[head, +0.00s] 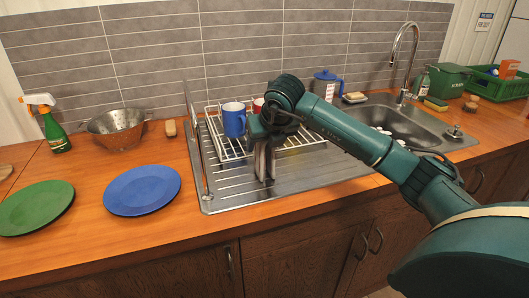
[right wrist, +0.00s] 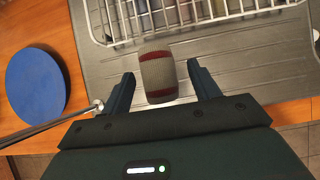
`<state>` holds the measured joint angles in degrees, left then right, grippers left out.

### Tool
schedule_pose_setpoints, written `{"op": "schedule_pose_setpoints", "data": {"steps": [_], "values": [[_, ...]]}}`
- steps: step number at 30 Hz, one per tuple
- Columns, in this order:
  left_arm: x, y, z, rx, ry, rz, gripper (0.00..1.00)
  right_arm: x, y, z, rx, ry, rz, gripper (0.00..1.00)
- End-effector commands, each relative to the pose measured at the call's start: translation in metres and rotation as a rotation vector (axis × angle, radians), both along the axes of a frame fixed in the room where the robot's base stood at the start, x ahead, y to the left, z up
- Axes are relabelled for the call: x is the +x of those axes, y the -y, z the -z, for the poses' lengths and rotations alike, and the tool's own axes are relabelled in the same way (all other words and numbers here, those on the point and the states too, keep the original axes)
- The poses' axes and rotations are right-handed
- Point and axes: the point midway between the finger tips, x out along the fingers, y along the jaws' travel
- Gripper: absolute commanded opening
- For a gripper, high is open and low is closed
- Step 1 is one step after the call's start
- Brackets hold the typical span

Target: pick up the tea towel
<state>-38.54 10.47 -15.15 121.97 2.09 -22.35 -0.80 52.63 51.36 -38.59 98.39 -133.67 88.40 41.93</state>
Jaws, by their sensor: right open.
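The tea towel (right wrist: 158,78) is a grey bundle with dark red bands. In the right wrist view it lies on the steel drainboard between the fingers of my right gripper (right wrist: 160,70), with a gap on each side. In the head view my right gripper (head: 264,176) points down over the drainboard, in front of the dish rack. It is open and holds nothing. In the head view I cannot make out the towel clearly; the gripper covers that spot. My left gripper is not in view.
The white wire dish rack (head: 302,141) with a blue mug (head: 234,119) stands just behind. A thin metal rod (head: 196,150) rises at the drainboard's left edge. A blue plate (head: 142,190) and a green plate (head: 35,207) lie to the left. The sink (head: 405,120) is right.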

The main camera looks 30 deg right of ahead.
Motion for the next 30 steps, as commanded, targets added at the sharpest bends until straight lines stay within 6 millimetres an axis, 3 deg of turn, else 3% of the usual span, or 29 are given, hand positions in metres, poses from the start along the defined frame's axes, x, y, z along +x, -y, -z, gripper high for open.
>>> {"op": "schedule_pose_setpoints", "data": {"steps": [4, 12, 30], "values": [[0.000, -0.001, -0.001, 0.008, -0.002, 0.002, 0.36, 0.008, 0.002, 0.013, 0.000, -0.001, 0.000, 0.61], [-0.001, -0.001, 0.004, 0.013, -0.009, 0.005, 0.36, 0.010, 0.002, 0.016, 0.000, 0.001, -0.001, 0.60], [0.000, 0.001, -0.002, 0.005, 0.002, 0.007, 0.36, 0.010, 0.002, 0.015, 0.001, 0.001, -0.001, 0.12]]}}
